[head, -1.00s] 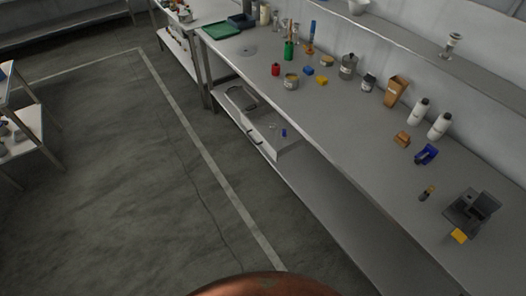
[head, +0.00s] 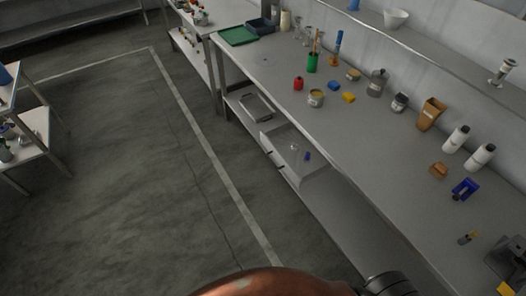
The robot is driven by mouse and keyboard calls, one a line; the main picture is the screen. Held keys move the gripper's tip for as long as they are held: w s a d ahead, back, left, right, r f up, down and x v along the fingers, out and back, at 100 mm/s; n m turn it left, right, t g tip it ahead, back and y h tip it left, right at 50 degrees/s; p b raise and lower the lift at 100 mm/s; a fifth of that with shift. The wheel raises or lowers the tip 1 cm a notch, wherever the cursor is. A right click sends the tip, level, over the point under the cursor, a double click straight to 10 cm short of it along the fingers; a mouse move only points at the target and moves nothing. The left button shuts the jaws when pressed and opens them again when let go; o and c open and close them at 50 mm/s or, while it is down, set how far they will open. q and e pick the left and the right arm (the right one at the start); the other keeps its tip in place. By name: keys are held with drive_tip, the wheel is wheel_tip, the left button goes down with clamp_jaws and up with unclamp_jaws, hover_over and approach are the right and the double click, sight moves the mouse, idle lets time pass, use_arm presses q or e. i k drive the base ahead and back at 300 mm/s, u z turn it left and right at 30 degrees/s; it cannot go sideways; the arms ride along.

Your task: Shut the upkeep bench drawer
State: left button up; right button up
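The upkeep bench drawer (head: 278,166) hangs under the long grey bench (head: 345,135) and is pulled out toward the floor side. Its dark handle shows on the front face. Inside the drawer lie a small blue item (head: 307,156) and a small pale item (head: 294,147). Neither of my grippers can be seen. A dark rounded part at the bottom edge looks like part of my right arm, and nothing of mine touches the drawer.
A grey tray (head: 257,107) lies on the lower shelf beside the drawer. The floor before the drawer is clear. A shelf table (head: 30,150) stands left.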

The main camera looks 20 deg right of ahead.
sight(278, 140)
drive_tip(key=z, duration=0.15)
drive_tip(key=i, duration=0.65)
drive_tip(key=z, duration=0.8)
drive_tip(key=i, duration=0.4)
drive_tip(key=z, duration=0.3)
